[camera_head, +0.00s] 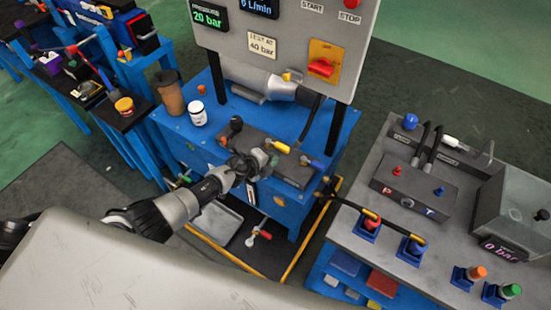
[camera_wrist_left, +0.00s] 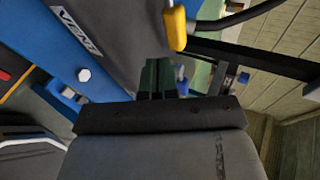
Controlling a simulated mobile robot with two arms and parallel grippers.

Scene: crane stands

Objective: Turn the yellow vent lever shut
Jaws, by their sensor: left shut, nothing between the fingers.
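The yellow lever (camera_head: 279,146) lies on the dark grey block (camera_head: 295,174) on top of the blue stand, left of a blue-ended lever (camera_head: 312,161). My left gripper (camera_head: 262,163) is at the block's front edge, just below and left of the yellow lever. The left wrist view shows its dark fingers (camera_wrist_left: 158,78) together, with nothing visible between them. In that view a yellow-ended part (camera_wrist_left: 175,29) stands above the fingers, apart from them. A VENT label (camera_wrist_left: 76,30) is on the dark surface to the left. My right gripper is not in view.
A white jar (camera_head: 197,113) and brown cup (camera_head: 170,97) stand at the stand's left. The control panel (camera_head: 222,41) rises behind.

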